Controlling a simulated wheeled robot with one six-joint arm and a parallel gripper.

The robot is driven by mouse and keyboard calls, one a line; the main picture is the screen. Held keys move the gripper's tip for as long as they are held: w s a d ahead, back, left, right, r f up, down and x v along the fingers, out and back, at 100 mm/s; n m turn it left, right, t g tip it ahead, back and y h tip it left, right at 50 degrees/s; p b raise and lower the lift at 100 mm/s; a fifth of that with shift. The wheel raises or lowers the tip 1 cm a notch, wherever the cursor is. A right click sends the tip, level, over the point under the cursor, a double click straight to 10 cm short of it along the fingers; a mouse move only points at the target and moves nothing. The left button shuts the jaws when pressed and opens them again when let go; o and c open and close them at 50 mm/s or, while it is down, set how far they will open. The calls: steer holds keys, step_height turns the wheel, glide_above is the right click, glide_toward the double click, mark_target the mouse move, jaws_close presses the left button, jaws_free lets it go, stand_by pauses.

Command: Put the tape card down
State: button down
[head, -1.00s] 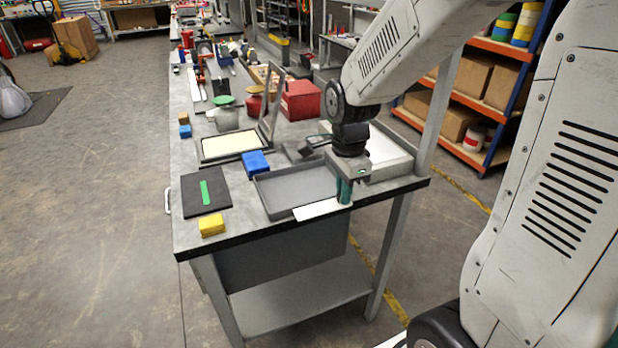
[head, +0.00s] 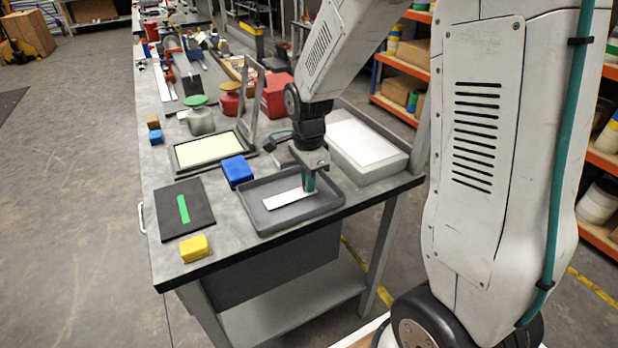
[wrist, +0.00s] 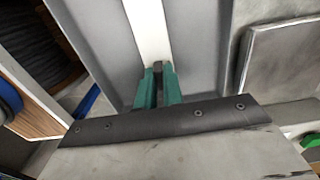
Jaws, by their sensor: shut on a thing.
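My gripper (head: 309,182) points down and is shut on one end of a long white card, which I take to be the tape card (head: 282,200). The card lies flat across the inside of the shallow grey tray (head: 268,226) in the head view. I cannot tell whether it touches the tray floor. In the wrist view my teal fingers (wrist: 158,72) pinch the white card (wrist: 150,30), which runs away from them over the grey tray floor (wrist: 98,40).
A blue block (head: 237,170) stands behind the tray. A black mat with a green strip (head: 184,209) and a yellow block (head: 195,248) lie to the left. A framed screen (head: 207,150) is behind. A grey box with a white top (head: 367,150) is right of the tray.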

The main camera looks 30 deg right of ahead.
steer(key=shift+f, duration=0.15)
steer(key=c, duration=1.5)
jaws_free()
step_height(320, 180, up, 12)
steer(key=s+r+n, duration=0.2)
steer(key=s+n, duration=0.4)
steer(key=s, duration=0.2)
steer(key=s+a+r+n, duration=0.1)
steer(key=s+r+n, duration=0.1)
steer(key=s+n, duration=0.4)
steer(key=s+a+r+n+t, duration=0.1)
steer(key=s+r+n, duration=0.1)
steer(key=s+n, duration=0.4)
steer(key=shift+s, duration=2.25)
